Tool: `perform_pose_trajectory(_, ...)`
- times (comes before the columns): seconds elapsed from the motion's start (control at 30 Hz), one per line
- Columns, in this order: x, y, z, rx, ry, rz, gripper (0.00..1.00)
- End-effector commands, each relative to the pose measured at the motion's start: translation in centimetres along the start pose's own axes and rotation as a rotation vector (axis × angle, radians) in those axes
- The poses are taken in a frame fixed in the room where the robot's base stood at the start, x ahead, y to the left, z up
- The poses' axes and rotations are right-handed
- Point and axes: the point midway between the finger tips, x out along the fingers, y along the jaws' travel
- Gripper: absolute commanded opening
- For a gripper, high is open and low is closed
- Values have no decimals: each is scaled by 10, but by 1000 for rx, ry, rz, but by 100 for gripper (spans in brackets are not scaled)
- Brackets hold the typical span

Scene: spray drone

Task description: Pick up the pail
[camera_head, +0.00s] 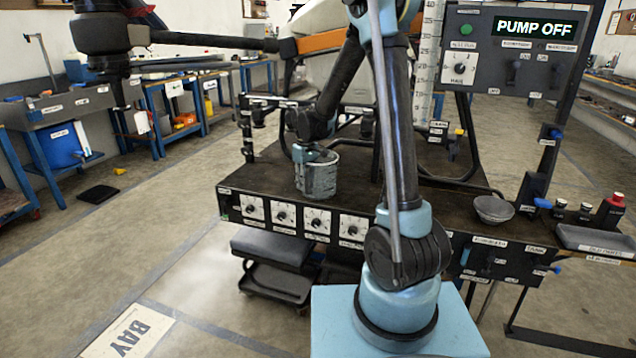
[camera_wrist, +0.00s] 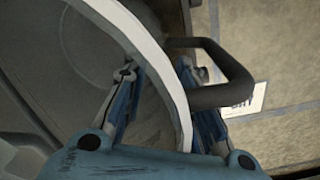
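The pail (camera_head: 318,178) is a grey metal bucket standing upright on the dark bench top in the head view. My gripper (camera_head: 314,153) is at its rim, pointing down. In the wrist view, the pale curved rim of the pail (camera_wrist: 168,60) passes between the two fingers of my gripper (camera_wrist: 157,74). One finger is inside the pail and the other outside. The fingers are apart, with a clear gap between the inner finger and the wall; the outer finger is close to the wall. A dark curved handle (camera_wrist: 226,80) juts out beside the outer finger.
The dark bench (camera_head: 270,181) carries dials on its front edge. A small grey bowl (camera_head: 493,209) and a parts tray (camera_head: 595,239) sit at the right. A control panel (camera_head: 515,50) reads PUMP OFF. A drone arm (camera_head: 210,41) spans the upper left. Floor at left is largely free.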

Motion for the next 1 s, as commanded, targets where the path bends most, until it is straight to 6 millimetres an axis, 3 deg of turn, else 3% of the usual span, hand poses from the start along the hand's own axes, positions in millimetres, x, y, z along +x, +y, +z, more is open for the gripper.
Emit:
perform_pose_trajectory(0.2, 0, 0, 0, 0, 0, 0, 26)
perform_pose_trajectory(0.3, 0, 0, 0, 0, 0, 0, 3)
perform_pose_trajectory(0.33, 0, 0, 0, 0, 0, 0, 0)
perform_pose_trajectory(0.77, -1, 0, 0, 0, 0, 0, 0)
perform_pose_trajectory(1.0, -18, 1, 1, 1, 0, 0, 0)
